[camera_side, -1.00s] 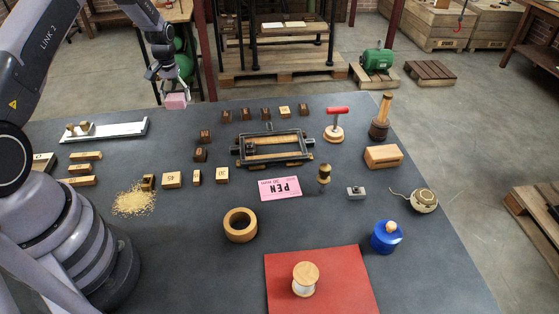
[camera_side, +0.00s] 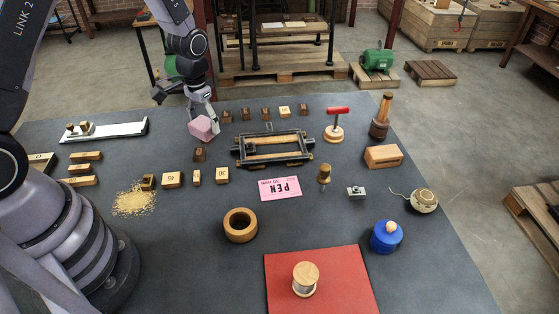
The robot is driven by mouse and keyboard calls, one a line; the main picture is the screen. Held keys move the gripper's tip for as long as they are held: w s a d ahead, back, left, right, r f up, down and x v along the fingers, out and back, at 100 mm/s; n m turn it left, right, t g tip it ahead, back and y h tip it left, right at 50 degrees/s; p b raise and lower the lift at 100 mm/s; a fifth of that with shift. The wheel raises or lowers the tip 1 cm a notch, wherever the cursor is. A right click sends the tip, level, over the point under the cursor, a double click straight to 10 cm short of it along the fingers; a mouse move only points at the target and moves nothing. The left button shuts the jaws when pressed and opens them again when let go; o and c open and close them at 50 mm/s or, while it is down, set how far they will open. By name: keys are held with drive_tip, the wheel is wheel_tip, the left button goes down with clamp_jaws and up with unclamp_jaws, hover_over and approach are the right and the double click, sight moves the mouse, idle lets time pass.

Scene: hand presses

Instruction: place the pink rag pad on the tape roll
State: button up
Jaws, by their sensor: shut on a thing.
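The pink rag pad (camera_side: 202,128) is a small pink block at the back left of the table, slightly tilted. My gripper (camera_side: 203,114) points down and is shut on it; the pad appears held above the table, though its exact height is hard to judge. The tape roll (camera_side: 240,235) looks like a thick tan ring with a dark open centre. It lies flat on the dark table, nearer the camera and a little right of the pad, well apart from it.
A pink PEN card (camera_side: 280,188) lies behind and right of the roll. A red mat (camera_side: 285,270) holds a spool (camera_side: 305,285). Clear table surrounds the roll.

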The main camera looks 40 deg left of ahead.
drive_tip(key=s+d+m, duration=0.3)
drive_tip(key=d+m, duration=0.1)
drive_tip(key=d, duration=0.6)
drive_tip(key=m, duration=0.6)
hover_over(243, 226)
wheel_tip(243, 226, down, 4)
drive_tip(key=shift+f, duration=2.3)
drive_tip(key=shift+f, duration=0.15)
drive_tip(key=o, duration=1)
drive_tip(key=shift+o, duration=0.2)
